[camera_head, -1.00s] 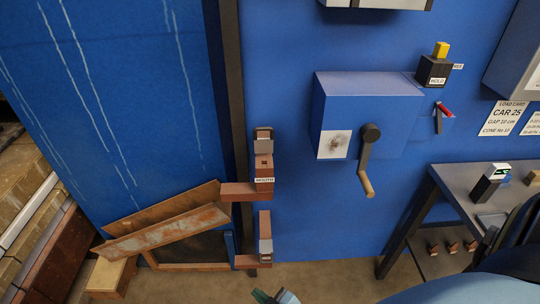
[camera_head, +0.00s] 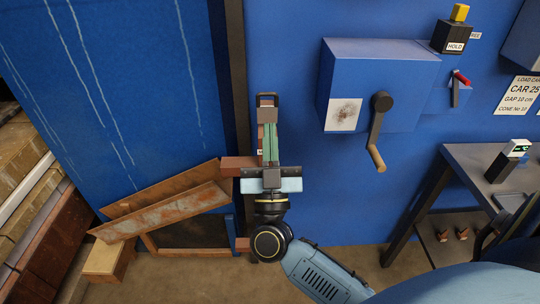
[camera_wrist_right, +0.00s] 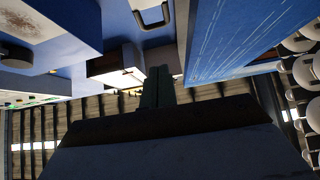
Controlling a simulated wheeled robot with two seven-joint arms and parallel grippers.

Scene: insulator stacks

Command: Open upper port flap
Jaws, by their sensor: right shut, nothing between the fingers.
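Two rusty brown panels (camera_head: 160,212) lean at a slant beside the dark post at lower left in the head view; I cannot tell which part is the upper flap. A brown latch block with a grey plate (camera_head: 267,115) and a dark loop handle (camera_head: 266,97) sits on the post. My right gripper (camera_head: 269,130) is shut and empty, its green fingers in front of the block and hiding most of it. In the right wrist view the fingers (camera_wrist_right: 157,72) point towards the block (camera_wrist_right: 112,66) and loop handle (camera_wrist_right: 152,14); contact cannot be told. My left gripper is not in view.
A blue box (camera_head: 372,85) with a crank (camera_head: 378,130) juts from the wall to the right. A grey table (camera_head: 470,165) stands further right. A wooden block (camera_head: 108,260) lies below the panels. Bare wall lies between gripper and crank.

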